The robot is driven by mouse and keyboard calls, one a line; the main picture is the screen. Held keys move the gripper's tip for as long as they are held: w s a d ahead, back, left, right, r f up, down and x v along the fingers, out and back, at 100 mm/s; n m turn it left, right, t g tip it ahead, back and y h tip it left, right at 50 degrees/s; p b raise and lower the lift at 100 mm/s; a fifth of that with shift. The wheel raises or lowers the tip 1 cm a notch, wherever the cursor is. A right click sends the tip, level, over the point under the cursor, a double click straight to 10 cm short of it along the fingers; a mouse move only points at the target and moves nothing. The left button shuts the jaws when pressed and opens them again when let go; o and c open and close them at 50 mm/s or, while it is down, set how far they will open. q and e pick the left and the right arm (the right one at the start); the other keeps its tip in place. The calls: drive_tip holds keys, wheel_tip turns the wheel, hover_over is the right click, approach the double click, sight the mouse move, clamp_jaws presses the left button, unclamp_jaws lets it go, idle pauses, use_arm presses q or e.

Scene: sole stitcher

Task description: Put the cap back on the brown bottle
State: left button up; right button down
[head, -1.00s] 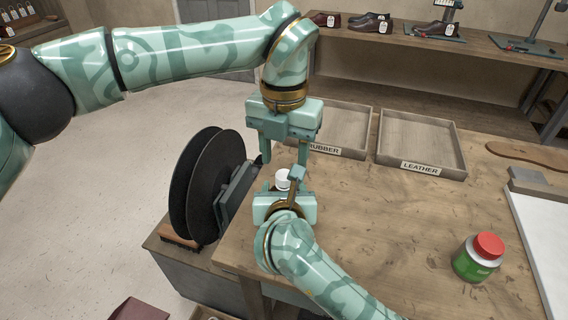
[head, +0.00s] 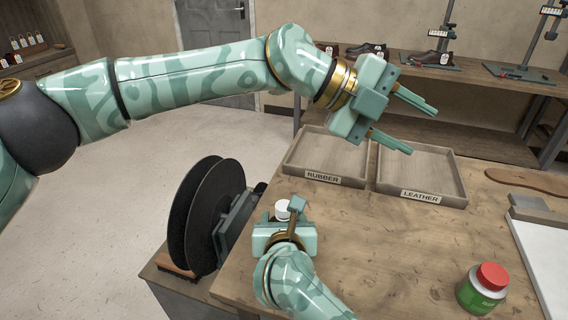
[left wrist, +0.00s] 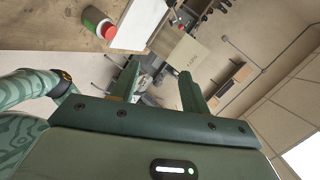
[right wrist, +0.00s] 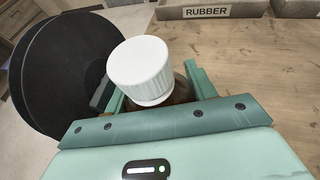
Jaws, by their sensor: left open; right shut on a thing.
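The white ribbed cap (right wrist: 140,68) sits on top of the brown bottle (right wrist: 182,91) in the right wrist view; only a little brown shows below it. The cap also shows in the head view (head: 283,209). I cannot tell how tightly it sits. My right gripper (right wrist: 155,90) is shut on the bottle at the table's left edge. My left gripper (head: 420,128) is open and empty, raised above the trays and apart from the bottle. The left wrist view shows its two fingers (left wrist: 158,85) with nothing between them.
The RUBBER tray (head: 322,178) and LEATHER tray (head: 420,197) stand at the table's back. Black discs (head: 205,215) stand left of the bottle. A green jar with a red lid (head: 483,289) stands at the right. The table's middle (head: 400,250) is clear.

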use_arm(q)
drive_tip(key=w+d+r+n+t+h, duration=0.1)
drive_tip(key=w+r+n+t+h, duration=0.55)
drive_tip(key=r+n, duration=0.5)
drive_tip(key=w+a+f+n+t+y, duration=0.25)
drive_tip(key=w+n+t+y, duration=0.2)
drive_tip(key=n, duration=0.35)
drive_tip(key=w+a+f+n+t+y, duration=0.1)
drive_tip(key=w+a+n+t+y, duration=0.2)
drive_tip(key=w+n, duration=0.35)
drive_tip(key=s+a+f+n+g+y, duration=0.3)
drive_tip(key=a+f+n+g+y, duration=0.15)
drive_tip(key=f+n, duration=0.2)
drive_tip(key=s+a+f+n+g+y, duration=0.35)
drive_tip(key=a+f+n+y, duration=0.2)
drive_tip(key=f, duration=0.25)
drive_tip(key=s+g, duration=0.1)
drive_tip(key=s, duration=0.1)
drive_tip(key=s+a+f+g+y, duration=0.1)
drive_tip(key=s, duration=0.2)
drive_tip(key=s+a+f+n+g, duration=0.1)
drive_tip(key=s+g, duration=0.1)
drive_tip(key=s, duration=0.1)
drive_tip(key=shift+s+a+f+y, duration=0.15)
drive_tip(key=shift+a+y, duration=0.1)
drive_tip(key=shift+y, duration=0.15)
drive_tip(key=shift+s+a, duration=0.15)
drive_tip(key=shift+s, duration=0.2)
